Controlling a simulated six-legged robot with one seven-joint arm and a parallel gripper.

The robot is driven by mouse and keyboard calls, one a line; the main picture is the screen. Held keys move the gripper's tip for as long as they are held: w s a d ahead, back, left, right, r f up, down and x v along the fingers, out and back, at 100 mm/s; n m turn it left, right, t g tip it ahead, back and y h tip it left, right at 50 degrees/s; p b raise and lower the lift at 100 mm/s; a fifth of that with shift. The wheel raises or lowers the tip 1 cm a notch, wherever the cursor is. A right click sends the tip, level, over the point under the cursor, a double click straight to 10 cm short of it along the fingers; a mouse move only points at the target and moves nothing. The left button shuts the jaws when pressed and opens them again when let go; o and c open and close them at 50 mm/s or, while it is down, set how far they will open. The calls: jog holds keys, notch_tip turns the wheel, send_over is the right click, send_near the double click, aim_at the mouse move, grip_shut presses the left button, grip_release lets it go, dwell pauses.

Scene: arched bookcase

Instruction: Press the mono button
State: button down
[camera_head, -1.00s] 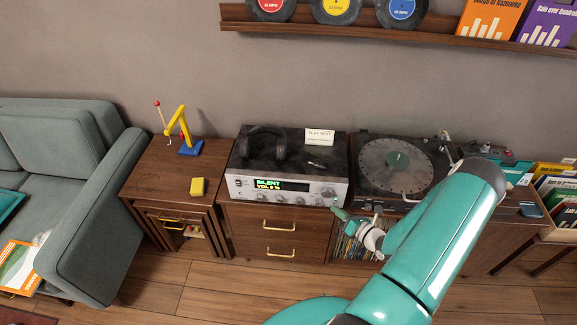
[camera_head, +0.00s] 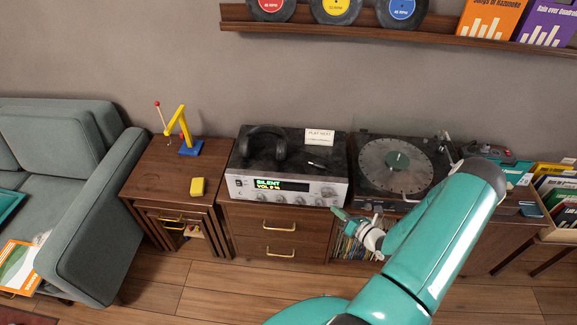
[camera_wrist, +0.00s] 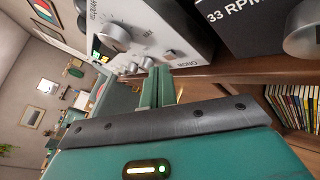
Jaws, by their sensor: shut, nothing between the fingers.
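The silver-faced receiver (camera_head: 236,188) stands on the wooden cabinet, with a green display reading SILENT and a row of knobs. In the wrist view its front panel (camera_wrist: 165,20) is close and tilted, with a large knob (camera_wrist: 113,37) and smaller ones. The MONO label (camera_wrist: 187,64) shows near the panel's lower edge, with the small mono button (camera_wrist: 171,52) beside it. My gripper (camera_head: 338,212) is shut and empty, just below and in front of the receiver's lower right corner. In the wrist view my gripper's fingertips (camera_wrist: 160,70) are near the MONO label; contact cannot be told.
A turntable (camera_head: 365,185) stands right of the receiver. Headphones (camera_head: 263,143) and a white card (camera_head: 319,136) lie on the receiver. Records (camera_head: 350,246) fill the shelf below my gripper. A side table (camera_head: 150,180) with a yellow box (camera_head: 198,187) is on the left.

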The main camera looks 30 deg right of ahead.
jog(key=shift+s, duration=0.1)
jog(key=s+a, duration=0.1)
jog(key=s, duration=0.1)
jog(key=s+a, duration=0.2)
jog(key=shift+s+a, duration=0.2)
jog(key=shift+s, duration=0.2)
dwell(0.9)
